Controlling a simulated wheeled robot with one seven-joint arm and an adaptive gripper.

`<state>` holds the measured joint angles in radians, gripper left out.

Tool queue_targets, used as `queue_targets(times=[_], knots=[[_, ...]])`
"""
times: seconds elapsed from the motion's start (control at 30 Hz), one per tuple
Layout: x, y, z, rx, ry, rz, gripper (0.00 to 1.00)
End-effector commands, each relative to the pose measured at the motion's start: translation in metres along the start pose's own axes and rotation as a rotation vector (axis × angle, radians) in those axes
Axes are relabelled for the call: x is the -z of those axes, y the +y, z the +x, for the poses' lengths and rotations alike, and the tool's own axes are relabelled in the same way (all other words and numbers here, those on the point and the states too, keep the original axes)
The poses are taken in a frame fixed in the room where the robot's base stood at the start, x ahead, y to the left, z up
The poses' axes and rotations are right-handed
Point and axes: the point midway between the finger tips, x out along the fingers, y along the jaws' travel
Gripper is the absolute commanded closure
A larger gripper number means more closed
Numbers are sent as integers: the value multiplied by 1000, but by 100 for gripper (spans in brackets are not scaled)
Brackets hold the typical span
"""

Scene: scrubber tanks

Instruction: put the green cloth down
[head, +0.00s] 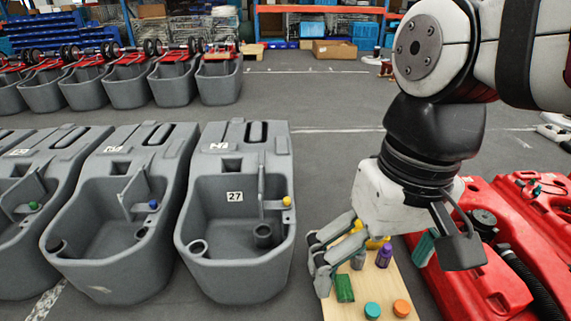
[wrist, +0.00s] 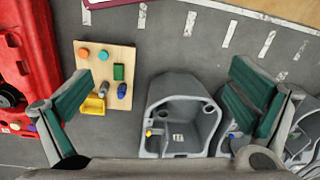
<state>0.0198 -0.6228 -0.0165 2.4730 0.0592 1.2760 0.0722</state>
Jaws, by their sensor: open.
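The small green cloth (head: 345,288), a folded block, lies on the wooden board (head: 387,287), near its left edge in the head view. It also shows on the board in the wrist view (wrist: 119,72). My gripper (head: 374,266) is above the board in the head view, with its fingers spread wide and nothing between them. In the wrist view my gripper (wrist: 163,88) shows two fingers with green pads, far apart. The cloth is clear of both fingers there.
Grey tank 27 (head: 235,260) stands left, red tanks (head: 470,285) right.

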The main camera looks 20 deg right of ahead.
Motion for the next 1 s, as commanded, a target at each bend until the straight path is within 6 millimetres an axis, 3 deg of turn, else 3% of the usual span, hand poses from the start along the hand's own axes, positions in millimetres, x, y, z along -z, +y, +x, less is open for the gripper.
queue_targets(times=[0.1,0.27,1.0], knots=[[-29,6,4,-34,12,-71,0],[-46,12,8,-57,12,-114,0],[-48,12,9,-60,12,-118,0]])
